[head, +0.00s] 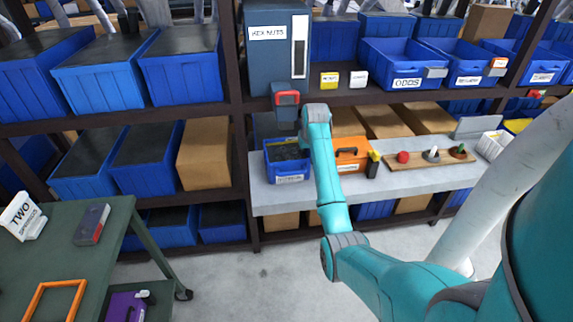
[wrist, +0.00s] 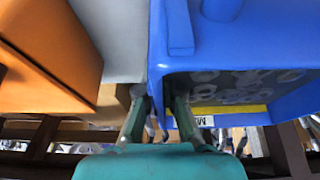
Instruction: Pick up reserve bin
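A blue open bin (head: 288,158) with a pale label, too small to read, stands on the grey counter under a hex nuts dispenser. I cannot tell for sure that it is the reserve bin. In the wrist view the blue bin (wrist: 240,50) holds dark ring-shaped nuts and fills the right side. My gripper (wrist: 157,98) has one finger on each side of the bin's side wall, with the wall close between the fingertips. In the head view my arm hides the fingers. The bin appears level.
An orange toolbox (head: 352,155) stands right beside the bin and shows in the wrist view (wrist: 45,55). A wooden board (head: 430,156) with knobs lies further right. The dispenser (head: 276,50) is above. A green table (head: 75,240) stands at left; the floor between is clear.

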